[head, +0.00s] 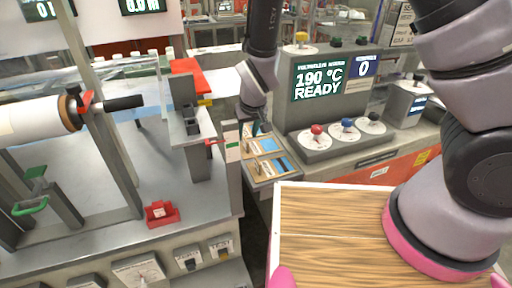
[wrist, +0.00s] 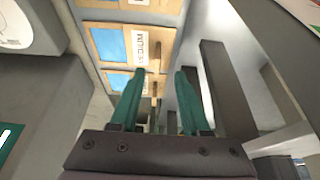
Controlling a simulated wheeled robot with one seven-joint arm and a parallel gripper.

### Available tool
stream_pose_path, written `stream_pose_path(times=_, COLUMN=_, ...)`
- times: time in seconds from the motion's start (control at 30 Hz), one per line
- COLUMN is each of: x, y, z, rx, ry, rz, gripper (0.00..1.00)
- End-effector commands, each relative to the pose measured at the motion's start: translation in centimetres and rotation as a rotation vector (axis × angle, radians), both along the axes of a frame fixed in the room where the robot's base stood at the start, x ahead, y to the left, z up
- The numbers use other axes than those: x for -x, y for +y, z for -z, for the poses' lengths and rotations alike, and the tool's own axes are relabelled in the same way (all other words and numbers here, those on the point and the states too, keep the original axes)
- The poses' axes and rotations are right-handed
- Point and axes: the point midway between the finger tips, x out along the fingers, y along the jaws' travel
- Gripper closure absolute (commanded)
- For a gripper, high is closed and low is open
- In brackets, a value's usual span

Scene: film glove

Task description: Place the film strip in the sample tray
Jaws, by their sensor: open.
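My gripper (head: 257,128) hangs over the narrow gap between the left machine and the control console. Its green fingers also show apart, with nothing between them, in the wrist view (wrist: 159,72). Below it is a tray-like holder (head: 284,180) with tan sections bearing blue patches and small upright pegs. The wrist view shows these tan sections (wrist: 103,46) ahead of the fingers, one lettered MEDIUM. I cannot tell whether this holder is the sample tray. No loose film strip can be made out; a blue patch (wrist: 110,45) may be part of a label.
The left machine carries a pale roll (head: 30,122) and grey posts. A red block (head: 162,214) sits at its front edge. The console (head: 330,85) reads 190 °C READY and has knobs. A wood-topped surface (head: 325,240) fills the lower right. A dark bar (wrist: 228,92) stands close right of the fingers.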

Motion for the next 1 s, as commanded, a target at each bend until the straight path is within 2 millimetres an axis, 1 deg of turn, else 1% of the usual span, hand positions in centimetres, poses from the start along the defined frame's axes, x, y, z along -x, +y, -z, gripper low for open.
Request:
stream_pose_path(times=0.03, x=-0.2, y=0.0, z=0.6, rx=0.001, ry=0.002, rz=0.001, gripper=0.54)
stream_pose_path(times=0.17, x=-0.5, y=0.1, z=1.3, rx=0.000, ry=0.002, rz=0.003, gripper=0.54)
stream_pose_path(times=0.23, x=-0.9, y=0.2, z=2.0, rx=0.000, ry=0.002, rz=0.002, gripper=0.54)
stream_pose_path(times=0.4, x=-2.2, y=0.5, z=4.3, rx=0.001, ry=0.003, rz=0.003, gripper=0.54)
stream_pose_path(times=0.5, x=-2.5, y=0.7, z=5.3, rx=0.001, ry=0.003, rz=0.002, gripper=0.54)
stream_pose_path(times=0.6, x=-2.7, y=0.9, z=5.6, rx=-0.001, ry=0.002, rz=0.001, gripper=0.54)
stream_pose_path(times=0.8, x=-2.7, y=0.9, z=5.6, rx=-0.002, ry=0.001, rz=0.001, gripper=0.54)
stream_pose_path(times=0.87, x=-2.7, y=0.9, z=5.6, rx=-0.002, ry=0.001, rz=0.001, gripper=0.77)
stream_pose_path(times=0.9, x=-2.6, y=0.9, z=5.6, rx=-0.001, ry=0.002, rz=0.001, gripper=0.92)
stream_pose_path(times=0.93, x=-2.6, y=0.9, z=5.6, rx=-0.001, ry=0.002, rz=0.001, gripper=1.00)
stream_pose_path(times=1.0, x=-2.6, y=0.9, z=5.6, rx=-0.001, ry=0.002, rz=0.001, gripper=1.00)
